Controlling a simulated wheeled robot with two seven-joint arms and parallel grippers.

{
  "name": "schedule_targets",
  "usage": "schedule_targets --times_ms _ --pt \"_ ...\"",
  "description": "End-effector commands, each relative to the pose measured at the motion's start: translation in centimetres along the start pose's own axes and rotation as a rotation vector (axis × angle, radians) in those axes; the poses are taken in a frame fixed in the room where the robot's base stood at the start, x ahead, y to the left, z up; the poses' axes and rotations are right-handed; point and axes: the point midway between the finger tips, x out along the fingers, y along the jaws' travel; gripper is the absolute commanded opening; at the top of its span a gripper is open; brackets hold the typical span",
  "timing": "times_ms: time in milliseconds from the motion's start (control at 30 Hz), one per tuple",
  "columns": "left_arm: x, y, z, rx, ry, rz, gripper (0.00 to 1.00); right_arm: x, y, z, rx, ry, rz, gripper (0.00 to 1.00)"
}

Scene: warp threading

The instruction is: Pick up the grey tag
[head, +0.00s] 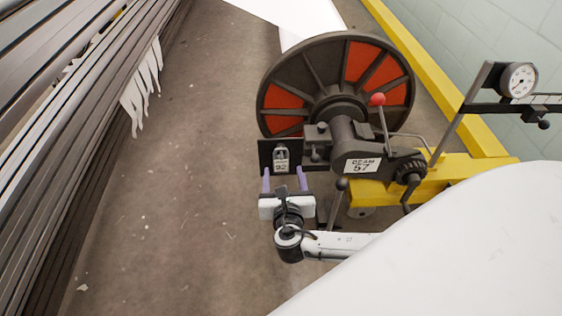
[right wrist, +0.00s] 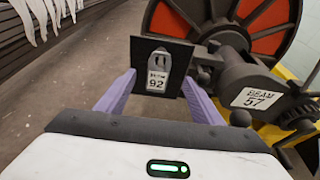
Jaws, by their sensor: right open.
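The grey tag (head: 281,156) has a white label and is seen against a dark square plate (head: 265,151) beside the beam. In the right wrist view the tag appears between and beyond the fingertips, and I see no contact. My left gripper is not in view.
A large beam flange (head: 337,82) with red panels stands behind the plate. A "BEAM 57" label (head: 362,165), a red-knobbed lever (head: 380,115) and a yellow frame (head: 365,194) are to the right. Stacked dark rails (head: 70,130) line the left. Bare floor lies between.

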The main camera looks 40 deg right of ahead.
Motion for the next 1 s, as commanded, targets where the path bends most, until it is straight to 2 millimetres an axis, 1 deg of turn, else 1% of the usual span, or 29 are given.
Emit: schedule_targets --times_ms 33,100,267,333,500,600,700,900,967,1000 --pt "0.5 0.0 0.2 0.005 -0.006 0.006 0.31 1.0 0.0 -0.3 0.001 -0.001 -0.002 0.61" --pt "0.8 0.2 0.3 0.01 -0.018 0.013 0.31 1.9 0.0 -0.3 0.003 0.0 -0.001 0.61" --pt "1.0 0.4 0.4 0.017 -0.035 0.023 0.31 3.0 0.0 -0.2 0.006 0.003 -0.001 0.61" --pt "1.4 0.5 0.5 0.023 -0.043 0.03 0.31 3.7 0.0 -0.1 0.006 0.002 -0.001 0.61" --pt "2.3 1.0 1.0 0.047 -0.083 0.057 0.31 6.3 0.1 0.2 0.009 0.002 -0.001 0.61" --pt "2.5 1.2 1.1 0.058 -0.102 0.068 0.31 7.4 0.0 0.2 0.008 0.004 -0.001 0.61" --pt "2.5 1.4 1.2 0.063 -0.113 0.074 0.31 7.9 0.1 0.3 0.008 0.005 0.0 0.61" --pt "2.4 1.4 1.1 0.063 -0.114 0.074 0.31 7.9 0.0 0.4 0.008 0.006 0.0 0.61" --pt "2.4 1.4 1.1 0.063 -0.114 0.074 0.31 7.8 0.1 0.4 0.008 0.006 0.0 0.53" --pt "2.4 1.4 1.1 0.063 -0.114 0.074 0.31 7.8 0.0 0.4 0.008 0.006 0.0 0.46"
